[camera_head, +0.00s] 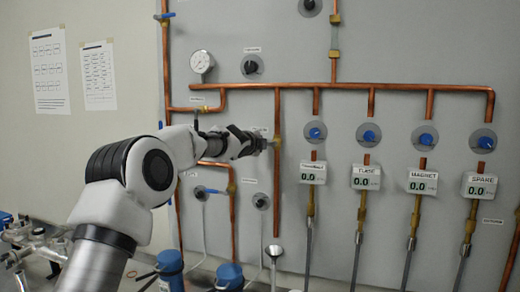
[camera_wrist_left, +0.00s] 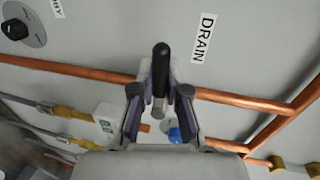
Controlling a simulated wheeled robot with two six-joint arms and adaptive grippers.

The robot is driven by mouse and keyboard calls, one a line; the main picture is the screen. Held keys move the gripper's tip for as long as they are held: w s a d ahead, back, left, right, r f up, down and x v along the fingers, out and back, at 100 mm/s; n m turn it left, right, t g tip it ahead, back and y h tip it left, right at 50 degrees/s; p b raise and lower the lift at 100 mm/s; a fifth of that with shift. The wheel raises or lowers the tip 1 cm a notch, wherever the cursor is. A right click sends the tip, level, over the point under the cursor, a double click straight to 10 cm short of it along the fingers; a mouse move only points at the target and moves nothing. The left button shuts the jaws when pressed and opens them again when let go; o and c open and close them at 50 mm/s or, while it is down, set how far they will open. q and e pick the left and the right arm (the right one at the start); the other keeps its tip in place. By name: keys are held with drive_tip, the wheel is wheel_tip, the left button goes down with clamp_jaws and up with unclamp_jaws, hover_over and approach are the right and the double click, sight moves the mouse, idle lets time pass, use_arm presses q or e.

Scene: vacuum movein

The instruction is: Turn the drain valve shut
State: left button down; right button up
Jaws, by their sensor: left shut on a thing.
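The drain valve has a black-tipped lever handle (camera_wrist_left: 161,65), seen in the left wrist view beside the DRAIN label (camera_wrist_left: 203,37). The handle appears to lie across the copper pipe (camera_wrist_left: 235,98). My left gripper (camera_wrist_left: 158,98) has its fingers on both sides of the handle and is shut on it. In the head view my left gripper (camera_head: 264,143) is at the vertical drain pipe (camera_head: 277,205), and it hides most of the valve there. My right gripper is not in view.
A pressure gauge (camera_head: 202,62) and a black knob (camera_head: 252,67) sit above the gripper. Several blue-knobbed valves with digital readouts (camera_head: 366,178) stand to the right. Blue pump-like units (camera_head: 230,274) and a funnel (camera_head: 274,251) are below.

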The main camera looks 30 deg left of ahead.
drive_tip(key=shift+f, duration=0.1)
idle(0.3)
use_arm(q)
drive_tip(key=c, duration=1.2)
unclamp_jaws()
drive_tip(key=shift+o, duration=0.2)
drive_tip(key=shift+r, duration=0.1)
